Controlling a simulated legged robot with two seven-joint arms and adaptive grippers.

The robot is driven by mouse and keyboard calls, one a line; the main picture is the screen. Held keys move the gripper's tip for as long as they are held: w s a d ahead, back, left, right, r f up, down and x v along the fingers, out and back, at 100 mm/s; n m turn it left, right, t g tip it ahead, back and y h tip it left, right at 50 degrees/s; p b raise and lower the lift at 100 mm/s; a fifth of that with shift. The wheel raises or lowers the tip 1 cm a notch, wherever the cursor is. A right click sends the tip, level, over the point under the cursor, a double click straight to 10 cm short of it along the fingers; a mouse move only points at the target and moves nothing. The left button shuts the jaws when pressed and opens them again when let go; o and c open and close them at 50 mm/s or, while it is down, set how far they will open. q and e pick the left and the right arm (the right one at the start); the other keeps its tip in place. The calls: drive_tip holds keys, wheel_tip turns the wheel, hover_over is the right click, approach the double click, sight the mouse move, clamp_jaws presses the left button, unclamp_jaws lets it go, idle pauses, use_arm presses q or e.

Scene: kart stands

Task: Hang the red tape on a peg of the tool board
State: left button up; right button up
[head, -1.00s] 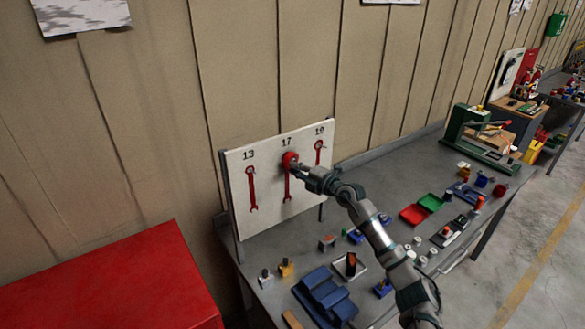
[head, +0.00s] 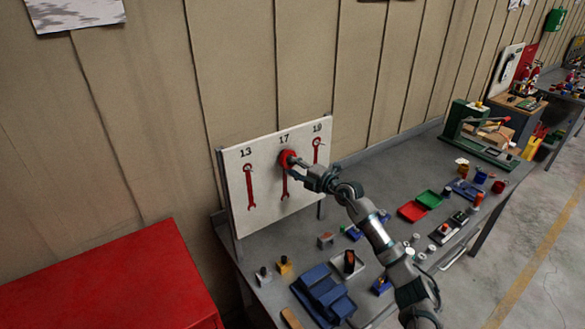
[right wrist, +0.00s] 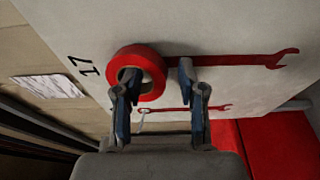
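The red tape (head: 286,158) is a ring against the white tool board (head: 269,204), just below the number 17 at the top of the middle wrench shape. In the right wrist view the tape (right wrist: 155,66) lies close to the board face. My right gripper (right wrist: 158,76) has its fingers apart: one overlaps the tape's hole, the other stands outside the rim with a visible gap. In the head view my right gripper (head: 296,162) is right at the tape. The peg behind the tape is hidden, so I cannot tell whether it passes through the hole. My left gripper is not in view.
Red wrench shapes (head: 250,187) mark the board under the numbers. The grey bench (head: 378,190) holds a blue stepped block (head: 322,296), red and green trays (head: 411,211) and several small parts. A red cabinet (head: 108,285) stands at the lower left.

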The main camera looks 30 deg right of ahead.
drive_tip(key=v, duration=0.7)
drive_tip(key=shift+s+d, duration=0.2)
drive_tip(key=shift+s, duration=0.15)
drive_tip(key=shift+f, duration=0.2)
